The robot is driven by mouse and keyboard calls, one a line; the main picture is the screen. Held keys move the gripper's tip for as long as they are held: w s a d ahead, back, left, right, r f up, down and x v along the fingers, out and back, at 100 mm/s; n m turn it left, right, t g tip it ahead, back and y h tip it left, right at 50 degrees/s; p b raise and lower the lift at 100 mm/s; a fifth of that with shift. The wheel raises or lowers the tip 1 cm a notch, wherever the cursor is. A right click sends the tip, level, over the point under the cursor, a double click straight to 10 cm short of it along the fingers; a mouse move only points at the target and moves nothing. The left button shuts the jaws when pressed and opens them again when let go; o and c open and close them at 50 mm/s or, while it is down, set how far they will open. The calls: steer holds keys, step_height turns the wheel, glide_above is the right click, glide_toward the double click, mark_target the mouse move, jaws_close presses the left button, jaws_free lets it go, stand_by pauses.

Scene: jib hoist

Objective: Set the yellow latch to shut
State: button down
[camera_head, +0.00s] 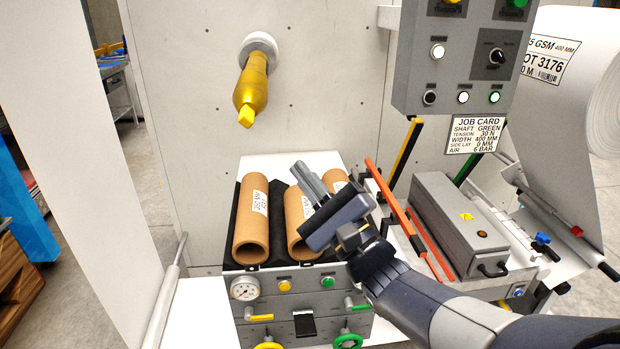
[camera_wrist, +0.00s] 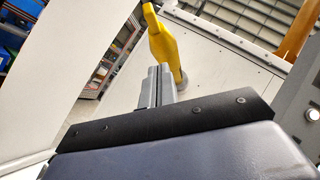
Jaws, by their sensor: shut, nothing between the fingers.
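A yellow tapered fitting (camera_head: 251,88) sticks out from a round white mount on the upright white panel. In the wrist view the yellow fitting (camera_wrist: 165,45) stands just beyond my fingertips. A small yellow lever (camera_head: 261,318) lies roughly level on the grey cabinet front, below the gauge. I cannot tell from the views which yellow part is the latch. My gripper (camera_head: 303,170) is shut and empty, above the cardboard cores and to the lower right of the yellow fitting. It also shows in the wrist view (camera_wrist: 157,80), with its fingers together and apart from the fitting.
Several cardboard cores (camera_head: 252,217) lie on the cabinet (camera_head: 304,310) under my gripper. A yellow handwheel and a green handwheel (camera_head: 347,341) sit low on its front. An orange bar (camera_head: 395,205), a grey box (camera_head: 459,222) and a hanging control panel (camera_head: 457,60) are on the right.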

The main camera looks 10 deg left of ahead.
mark_target(248, 107)
steer(key=w+a+r+p, duration=0.2)
steer(key=a+r, duration=0.3)
steer(key=a, duration=0.1)
steer(key=shift+w+a+r+p, duration=0.25)
steer(key=shift+p, duration=0.15)
steer(key=shift+r+h, duration=0.1)
steer(key=shift+h, duration=0.2)
